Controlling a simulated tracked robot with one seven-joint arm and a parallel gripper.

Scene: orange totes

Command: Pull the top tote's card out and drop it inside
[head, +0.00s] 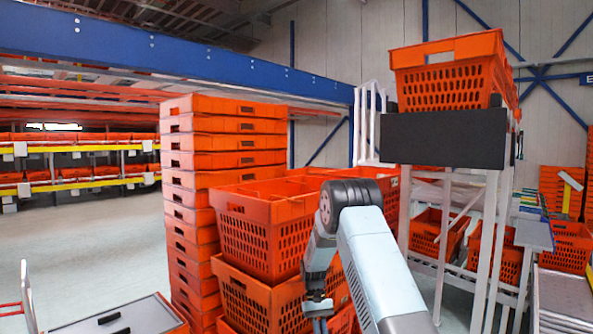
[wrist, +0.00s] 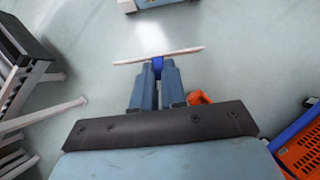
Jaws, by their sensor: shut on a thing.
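My gripper (wrist: 158,68) is shut on a thin pale card (wrist: 185,51), seen nearly edge-on across the fingertips in the wrist view. A small blue piece shows between the fingers. Bare floor lies beyond the card. In the head view my gripper (head: 318,308) hangs low, beside the front right of the stacked perforated totes; the card cannot be made out there. The top orange tote (head: 245,245) of the near stack stands left of my arm, its rim above my gripper. Its inside is mostly hidden.
A tall stack of shallow orange trays (head: 230,140) stands behind and left. At right, a white rack (head: 490,240) with a dark panel (head: 445,136) holds a raised orange tote (head: 450,85). Open floor (head: 100,230) lies at left.

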